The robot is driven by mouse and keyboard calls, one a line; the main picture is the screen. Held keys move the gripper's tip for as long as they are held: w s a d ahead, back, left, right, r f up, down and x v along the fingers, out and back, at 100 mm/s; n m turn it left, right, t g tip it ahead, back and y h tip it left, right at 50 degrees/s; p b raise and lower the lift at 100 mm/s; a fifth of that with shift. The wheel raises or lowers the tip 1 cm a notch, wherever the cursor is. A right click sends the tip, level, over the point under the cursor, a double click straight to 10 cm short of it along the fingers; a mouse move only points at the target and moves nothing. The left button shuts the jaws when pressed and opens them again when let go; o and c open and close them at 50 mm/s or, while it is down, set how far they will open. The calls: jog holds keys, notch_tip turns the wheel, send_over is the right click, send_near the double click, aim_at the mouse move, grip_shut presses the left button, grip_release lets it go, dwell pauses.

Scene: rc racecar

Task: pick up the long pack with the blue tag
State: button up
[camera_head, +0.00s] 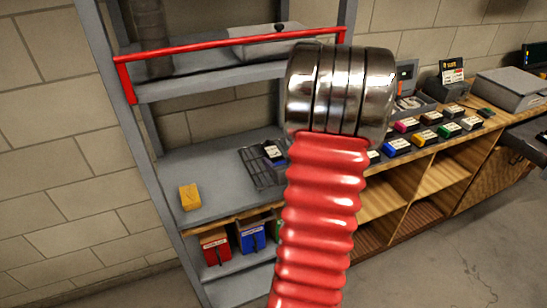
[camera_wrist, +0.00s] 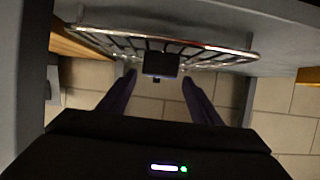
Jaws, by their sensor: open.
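In the wrist view, my gripper (camera_wrist: 159,79) is open, with one dark finger on each side and nothing between them. A dark pack (camera_wrist: 160,63) sits on a wire rack (camera_wrist: 215,52) just beyond the fingertips, roughly centred between them. A thin bluish-purple strip shows on its lower edge; its length is hard to judge from this end. In the head view, a black pack with a pale label (camera_head: 272,151) lies on the wire rack (camera_head: 250,163). A blue-tagged pack (camera_head: 397,147) lies on the bench at right. My arm hides my gripper there.
A yellow block (camera_head: 189,196) lies on the grey shelf (camera_head: 215,180) to the left. A red bar (camera_head: 230,44) edges the upper shelf. Red (camera_head: 214,247) and blue (camera_head: 251,236) boxes stand below. Several coloured packs line the wooden bench (camera_head: 430,160). Floor at right is clear.

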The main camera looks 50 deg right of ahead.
aim_at(274, 153)
jog(key=shift+w, duration=0.1)
jog(key=shift+x, duration=2.55)
jog(key=shift+d+r, duration=0.15)
grip_shut()
jog(key=shift+r, duration=0.1)
